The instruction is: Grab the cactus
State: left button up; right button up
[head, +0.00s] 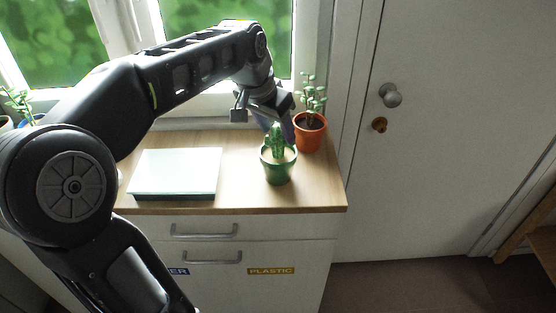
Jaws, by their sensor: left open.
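A green cactus (276,141) stands upright in a green pot (278,170) on the wooden cabinet top, right of its middle. My left gripper (266,122) is above and behind the cactus, at the end of the arm that comes in from the left. It is open and empty. The small size and the overlap hide whether a fingertip touches the cactus. My right gripper does not show.
An orange pot (309,134) with a leafy plant stands close behind and right of the cactus. A flat pale box (176,172) lies to the left. The wooden top (240,195) is clear between box and cactus. A window is behind and a white door is to the right.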

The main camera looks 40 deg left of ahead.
aim_at(278, 154)
pick_arm(q)
jog(key=x, duration=0.4)
jog(key=shift+w+f+p, duration=0.25)
jog(key=shift+f+p, duration=0.05)
jog(key=shift+c, duration=0.3)
grip_shut()
dwell(0.4)
jog(key=shift+r, duration=0.1)
dwell(0.7)
